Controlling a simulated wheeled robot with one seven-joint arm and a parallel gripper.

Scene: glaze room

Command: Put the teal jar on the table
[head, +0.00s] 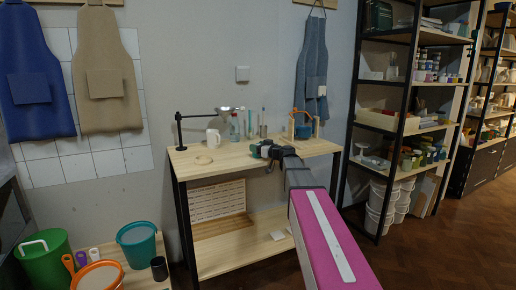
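The table (221,163) is a light wooden bench with dark legs and a lower shelf, standing against the wall. My arm reaches over its front edge, and my dark gripper (266,156) is above or at the tabletop near the middle. A small dark green-teal patch (256,150) shows right at the gripper; it may be the teal jar, but it is too small to tell. I cannot see whether the fingers are open or shut, or whether they touch it. A blue-teal pot (302,131) stands at the back right of the tabletop.
A white mug (212,138), a ring (204,160), a black lamp-like stand (179,130) and bottles (234,128) occupy the table's back and left. The front left top is mostly clear. Buckets (137,241) stand lower left; loaded shelves (407,100) stand right.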

